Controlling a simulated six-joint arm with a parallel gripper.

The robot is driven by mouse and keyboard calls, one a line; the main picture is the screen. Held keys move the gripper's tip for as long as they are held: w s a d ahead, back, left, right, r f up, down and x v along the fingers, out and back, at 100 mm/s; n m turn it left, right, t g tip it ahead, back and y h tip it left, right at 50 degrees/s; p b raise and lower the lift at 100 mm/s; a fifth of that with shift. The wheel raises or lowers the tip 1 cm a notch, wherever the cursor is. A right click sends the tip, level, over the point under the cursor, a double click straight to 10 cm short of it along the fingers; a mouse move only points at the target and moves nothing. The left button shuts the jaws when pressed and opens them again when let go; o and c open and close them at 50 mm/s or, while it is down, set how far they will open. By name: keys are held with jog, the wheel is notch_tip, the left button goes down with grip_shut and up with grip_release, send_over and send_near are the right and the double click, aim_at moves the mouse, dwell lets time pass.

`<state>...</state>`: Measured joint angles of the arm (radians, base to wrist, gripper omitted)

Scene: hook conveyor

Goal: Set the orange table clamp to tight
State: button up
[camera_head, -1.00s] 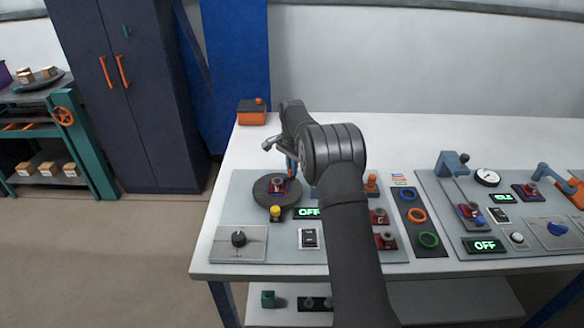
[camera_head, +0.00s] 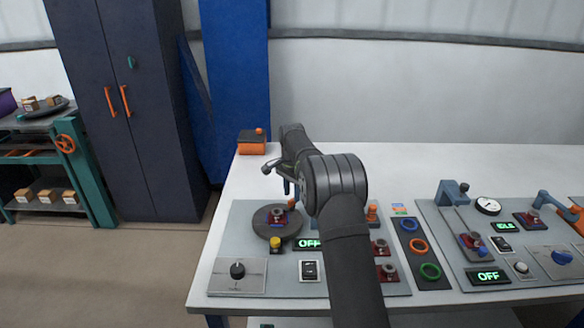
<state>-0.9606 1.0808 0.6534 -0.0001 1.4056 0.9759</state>
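A small orange handle (camera_head: 292,204) stands at the red fixture on the dark round table (camera_head: 262,226); it may be the orange table clamp. Its setting is too small to read. My gripper (camera_head: 287,187) is just above this handle, with a small gap between them. The fingers are tiny and partly hidden by my arm, so I cannot tell whether they are open or shut. An orange block with a knob (camera_head: 251,147) stands at the table's back left corner.
A yellow button (camera_head: 275,243), a black dial (camera_head: 237,270) and a green OFF display (camera_head: 308,244) are near the round table. My forearm hides part of the left panel. A second panel (camera_head: 448,232) lies to the right.

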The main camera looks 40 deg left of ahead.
aim_at(292, 199)
notch_tip(292, 199, up, 15)
dwell(0.3)
dwell(0.5)
notch_tip(292, 199, down, 18)
jog(key=shift+r, duration=0.25)
dwell(0.5)
